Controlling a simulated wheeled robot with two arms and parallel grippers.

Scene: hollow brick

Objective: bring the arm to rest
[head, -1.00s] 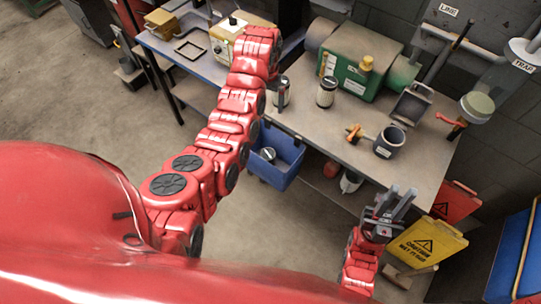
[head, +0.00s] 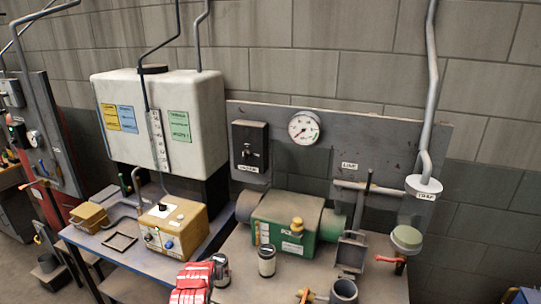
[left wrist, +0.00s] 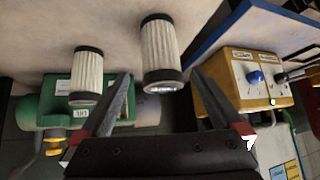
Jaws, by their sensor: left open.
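A white pleated cartridge with dark ends (left wrist: 160,48) lies beyond the gap between the fingertips. A second such cartridge (left wrist: 87,75) is left of the left finger in that view. In the head view the cartridges stand on the bench, one beside my arm (head: 222,272) and one farther right (head: 266,262). My right gripper is not in view.
A green pump (head: 285,225) stands behind the cartridges. A yellow box with knobs (head: 173,228) and a flat dark frame (head: 119,242) are on the left bench. A grey cup (head: 343,292) and a valve (head: 390,259) are at right. A white tank (head: 165,115) is above.

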